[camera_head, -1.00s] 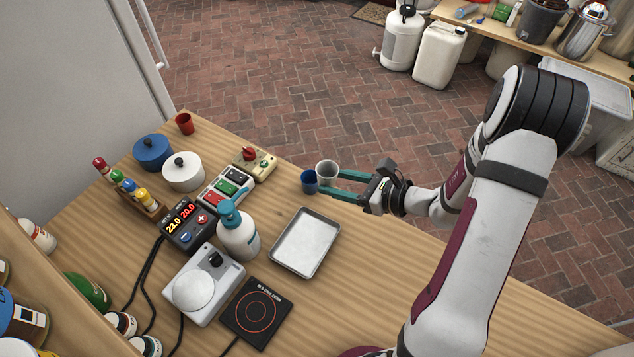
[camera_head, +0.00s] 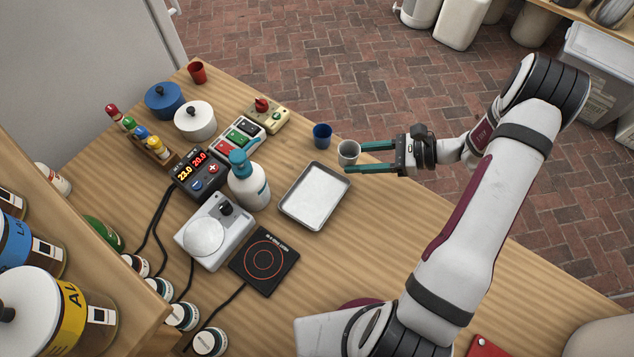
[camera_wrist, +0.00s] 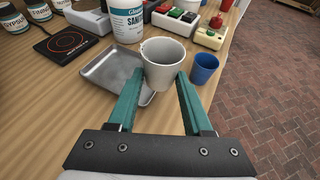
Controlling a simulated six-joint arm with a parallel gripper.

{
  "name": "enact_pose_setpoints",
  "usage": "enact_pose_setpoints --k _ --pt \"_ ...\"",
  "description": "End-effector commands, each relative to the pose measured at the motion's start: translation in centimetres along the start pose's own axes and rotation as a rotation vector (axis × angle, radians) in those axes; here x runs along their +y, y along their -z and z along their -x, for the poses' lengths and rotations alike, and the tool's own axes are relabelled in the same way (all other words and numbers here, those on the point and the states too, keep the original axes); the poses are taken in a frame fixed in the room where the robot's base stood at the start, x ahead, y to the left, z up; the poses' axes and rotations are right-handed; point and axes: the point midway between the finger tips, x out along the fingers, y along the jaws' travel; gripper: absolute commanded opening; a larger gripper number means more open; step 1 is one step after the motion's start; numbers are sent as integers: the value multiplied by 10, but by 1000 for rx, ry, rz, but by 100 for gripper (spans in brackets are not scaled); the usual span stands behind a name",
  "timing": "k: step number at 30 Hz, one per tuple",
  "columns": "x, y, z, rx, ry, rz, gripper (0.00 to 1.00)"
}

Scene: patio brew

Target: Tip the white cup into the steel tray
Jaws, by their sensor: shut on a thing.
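The white cup (camera_head: 348,153) is held upright between the teal fingers of my gripper (camera_head: 362,158), beyond the far right corner of the steel tray. In the wrist view the cup (camera_wrist: 162,62) sits between the fingertips (camera_wrist: 160,82) and covers part of the tray's edge. I cannot tell what is inside it. The steel tray (camera_head: 290,207) lies flat on the table and looks empty; it also shows in the wrist view (camera_wrist: 98,77).
A blue cup (camera_head: 322,135) stands just left of the white cup. A pump bottle (camera_head: 248,188) stands left of the tray. A black hot plate (camera_head: 264,263) and a white stirrer-like device (camera_head: 213,232) lie nearer. The table right of the tray is clear.

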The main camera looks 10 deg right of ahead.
Motion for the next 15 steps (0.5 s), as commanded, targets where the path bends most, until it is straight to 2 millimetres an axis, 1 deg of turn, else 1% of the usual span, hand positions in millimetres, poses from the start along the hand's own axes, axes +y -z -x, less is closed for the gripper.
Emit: enact_pose_setpoints --k 1,3,6,10,15 --pt "5 14 4 0 -57 22 0" --pt "15 32 11 -1 -141 57 0" --pt "25 51 20 0 -225 92 0" --pt "33 64 26 0 -280 115 0" --pt "35 67 29 1 -296 123 0"
